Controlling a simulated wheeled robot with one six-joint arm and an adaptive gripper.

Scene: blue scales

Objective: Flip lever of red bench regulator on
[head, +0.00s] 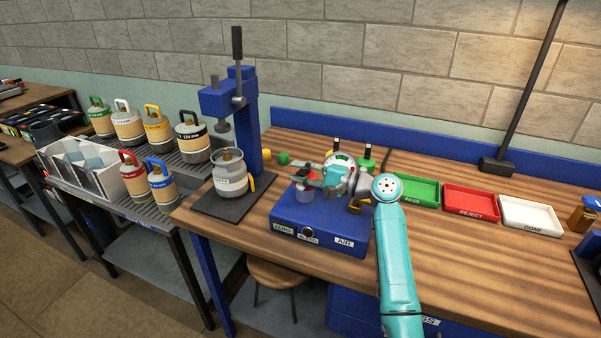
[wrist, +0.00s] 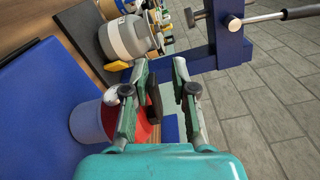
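The red bench regulator is mostly hidden by my gripper. A red part (head: 313,177) shows under my fingers in the head view, above a pale bowl (head: 304,196) on the blue bench unit (head: 322,222). In the wrist view a red body (wrist: 112,116) with a pale grey cylinder (wrist: 88,122) lies left of my fingers, partly behind the left one. My gripper (wrist: 160,68) is open, with a clear gap and nothing held between the fingertips. A dark rounded piece (wrist: 154,100) sits beside the left finger; I cannot tell whether it is the lever or a finger pad.
A grey canister (head: 230,178) stands under the blue press (head: 245,105) to the left. Green (head: 411,190), red (head: 470,203) and white (head: 530,216) trays lie to the right. Green parts with black tops (head: 366,158) stand behind my gripper. Several canisters fill the left rack.

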